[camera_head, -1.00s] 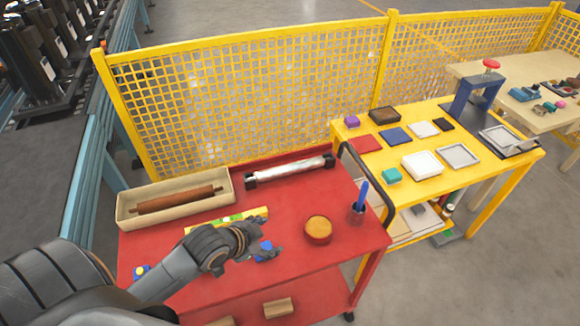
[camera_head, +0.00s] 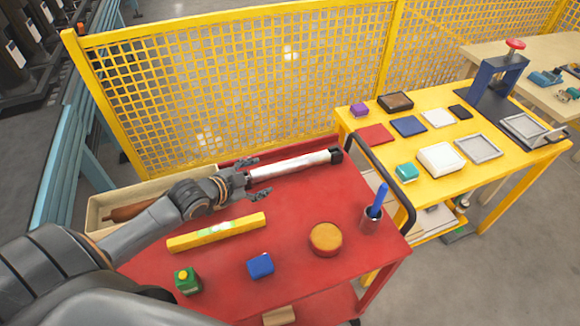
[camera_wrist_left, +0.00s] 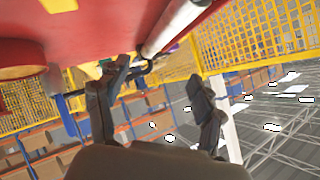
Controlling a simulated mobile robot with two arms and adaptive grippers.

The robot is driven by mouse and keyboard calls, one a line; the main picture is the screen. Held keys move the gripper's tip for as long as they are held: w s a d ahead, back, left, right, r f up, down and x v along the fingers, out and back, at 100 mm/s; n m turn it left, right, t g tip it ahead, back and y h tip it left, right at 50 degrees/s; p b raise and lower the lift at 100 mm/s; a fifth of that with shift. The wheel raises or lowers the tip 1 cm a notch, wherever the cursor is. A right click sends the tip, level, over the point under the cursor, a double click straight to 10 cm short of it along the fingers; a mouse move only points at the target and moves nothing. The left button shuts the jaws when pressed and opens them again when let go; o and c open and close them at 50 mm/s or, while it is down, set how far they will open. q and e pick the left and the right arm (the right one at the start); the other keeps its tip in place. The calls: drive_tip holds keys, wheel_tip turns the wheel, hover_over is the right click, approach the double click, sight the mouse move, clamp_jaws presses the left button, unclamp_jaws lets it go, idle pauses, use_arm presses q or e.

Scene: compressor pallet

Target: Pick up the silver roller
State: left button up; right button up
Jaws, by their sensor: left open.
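The silver roller (camera_head: 295,163) lies on the red cart top (camera_head: 300,200) near its back edge, with a black block at its right end. My left gripper (camera_head: 262,176) is open at the roller's left end, which it partly hides. Its fingers point along the roller, and I cannot tell whether they touch it. In the left wrist view the roller (camera_wrist_left: 172,27) shows beyond the two spread fingers of the left gripper (camera_wrist_left: 160,90). My right gripper is not in view.
A beige tray (camera_head: 97,212) with a brown roller (camera_head: 128,212) stands at the left. A yellow level (camera_head: 217,231), green box (camera_head: 187,281), blue block (camera_head: 260,265), round orange-topped container (camera_head: 325,239) and pen cup (camera_head: 371,221) stand in front. A yellow mesh fence (camera_head: 230,90) rises behind.

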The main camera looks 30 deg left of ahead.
sight(288, 167)
use_arm(q)
drive_tip(key=x, duration=1)
drive_tip(key=shift+a+f, duration=0.4)
drive_tip(key=shift+w+d+p, duration=0.2)
drive_tip(key=shift+w+p, duration=0.1)
drive_tip(key=shift+w, duration=0.1)
drive_tip(key=x, duration=0.3)
drive_tip(key=shift+w+d+r+p, duration=0.1)
drive_tip(key=shift+w+d+p, duration=0.15)
drive_tip(key=shift+p, duration=0.05)
drive_tip(key=shift+w+f, duration=0.3)
drive_tip(key=shift+w, duration=0.05)
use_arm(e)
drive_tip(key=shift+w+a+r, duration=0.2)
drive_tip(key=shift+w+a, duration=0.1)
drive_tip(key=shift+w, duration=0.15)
